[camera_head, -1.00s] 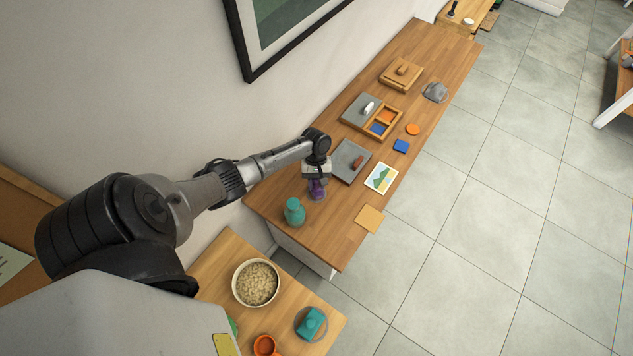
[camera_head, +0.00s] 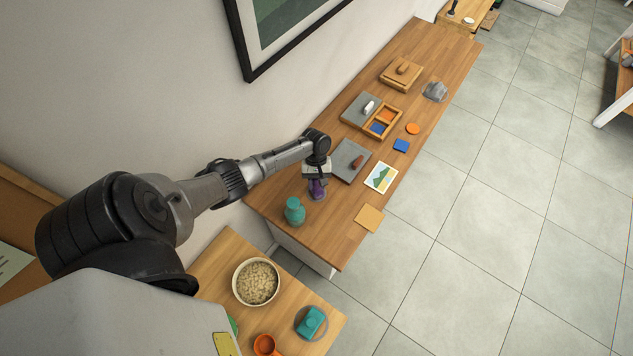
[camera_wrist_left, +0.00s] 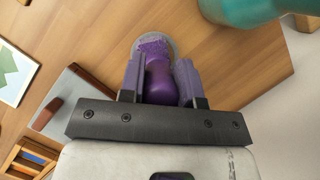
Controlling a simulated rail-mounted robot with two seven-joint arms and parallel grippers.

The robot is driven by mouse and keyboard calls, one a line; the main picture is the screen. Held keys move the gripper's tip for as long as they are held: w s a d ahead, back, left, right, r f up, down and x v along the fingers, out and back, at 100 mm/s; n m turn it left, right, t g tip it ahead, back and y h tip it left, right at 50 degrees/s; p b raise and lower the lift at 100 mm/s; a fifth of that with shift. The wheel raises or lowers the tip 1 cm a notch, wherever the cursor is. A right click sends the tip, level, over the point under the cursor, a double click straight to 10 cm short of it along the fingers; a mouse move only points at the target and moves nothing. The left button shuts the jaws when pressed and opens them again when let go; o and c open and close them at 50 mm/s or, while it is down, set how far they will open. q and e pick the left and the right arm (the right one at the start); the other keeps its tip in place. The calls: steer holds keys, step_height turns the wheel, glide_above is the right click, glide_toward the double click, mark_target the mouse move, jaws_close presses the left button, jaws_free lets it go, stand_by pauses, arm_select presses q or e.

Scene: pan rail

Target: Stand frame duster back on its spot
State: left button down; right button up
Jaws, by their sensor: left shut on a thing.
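The purple frame duster (camera_head: 318,188) is at the near end of the long wooden table, below my left gripper (camera_head: 317,182). In the left wrist view the duster (camera_wrist_left: 160,80) stands between the two purple-grey fingers of my left gripper (camera_wrist_left: 160,85), which is shut on it. A round grey disc (camera_wrist_left: 170,44) shows around the duster's far end; whether the duster touches it I cannot tell. My right gripper is not in view.
A teal bottle (camera_head: 294,211) stands close beside the duster. A grey board (camera_head: 346,165) with a red-brown block, a picture card (camera_head: 380,177) and a tan square (camera_head: 369,218) lie nearby. A framed picture (camera_head: 290,30) hangs on the wall behind.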

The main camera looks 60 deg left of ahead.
arm_select(q)
steer(key=shift+f+b, duration=0.45)
steer(key=shift+f, duration=0.3)
steer(key=c, duration=0.7)
jaws_free()
steer(key=shift+c, duration=0.2)
steer(key=shift+r, duration=0.1)
steer(key=shift+w+a+r+p, duration=0.1)
steer(key=shift+a+r+p, duration=0.05)
steer(key=shift+r+p, duration=0.25)
steer(key=p+v, duration=0.5)
steer(key=v, duration=0.2)
